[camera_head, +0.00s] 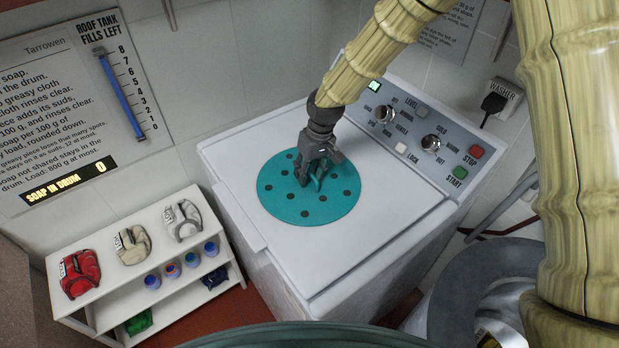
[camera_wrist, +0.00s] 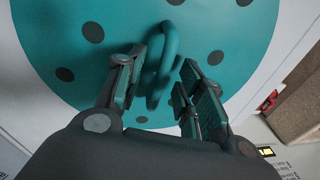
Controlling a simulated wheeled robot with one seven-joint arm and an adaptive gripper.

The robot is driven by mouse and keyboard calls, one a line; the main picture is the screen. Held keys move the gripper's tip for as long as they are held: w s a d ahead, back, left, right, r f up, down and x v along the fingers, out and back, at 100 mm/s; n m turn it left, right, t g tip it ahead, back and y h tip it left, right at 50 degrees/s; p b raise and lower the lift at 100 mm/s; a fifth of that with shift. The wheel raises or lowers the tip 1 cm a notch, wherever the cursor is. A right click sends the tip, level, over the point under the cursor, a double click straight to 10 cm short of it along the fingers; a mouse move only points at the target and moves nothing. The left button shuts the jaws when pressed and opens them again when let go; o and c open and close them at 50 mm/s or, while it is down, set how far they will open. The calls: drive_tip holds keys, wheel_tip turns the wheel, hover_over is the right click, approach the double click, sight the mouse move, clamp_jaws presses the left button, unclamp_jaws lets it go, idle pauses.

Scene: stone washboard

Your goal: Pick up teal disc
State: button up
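The teal disc (camera_head: 285,205) lies flat on the white washing machine's lid. It has dark round spots and a raised teal loop handle. My gripper (camera_head: 311,177) points down at the middle of the disc and partly hides the handle. In the wrist view, the loop handle (camera_wrist: 164,62) stands between the two fingers of my gripper (camera_wrist: 163,75). The fingers are apart. The left finger is close to the handle, and a gap shows between the handle and the right finger. The disc (camera_wrist: 60,25) fills much of that view.
The washing machine (camera_head: 240,150) has a panel with knobs and buttons (camera_head: 410,125) behind the lid. A grey round tub (camera_head: 475,290) stands at the lower right. The lid around the disc is clear.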

drive_tip(key=shift+f, duration=0.25)
clamp_jaws()
drive_tip(key=shift+w+r, duration=0.1)
